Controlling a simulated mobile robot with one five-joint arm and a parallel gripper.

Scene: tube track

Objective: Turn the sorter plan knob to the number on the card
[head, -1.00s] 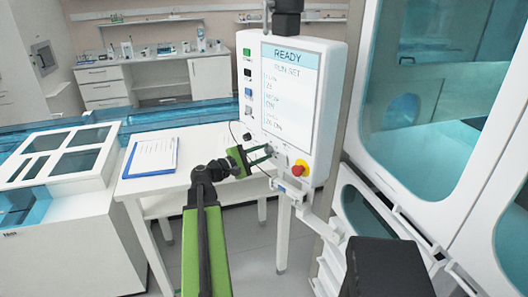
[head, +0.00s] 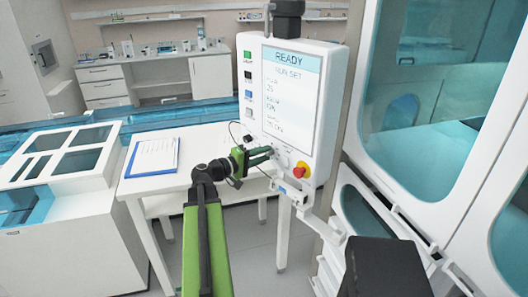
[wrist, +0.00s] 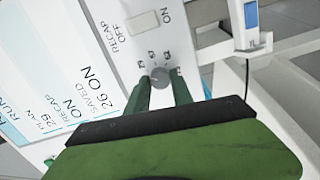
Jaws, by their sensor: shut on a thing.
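The grey sorter plan knob (wrist: 160,74) sits on the white control panel (wrist: 215,72), with small number marks around it too small to read surely. My gripper (wrist: 164,88) has one green finger on each side of the knob and is shut on it. In the head view my gripper (head: 270,154) reaches the panel's lower left and hides the knob.
A RECAP switch (wrist: 144,22) is near the knob. Coloured buttons (head: 248,95) line the panel's left edge. A large glazed machine (head: 430,120) stands at the right.

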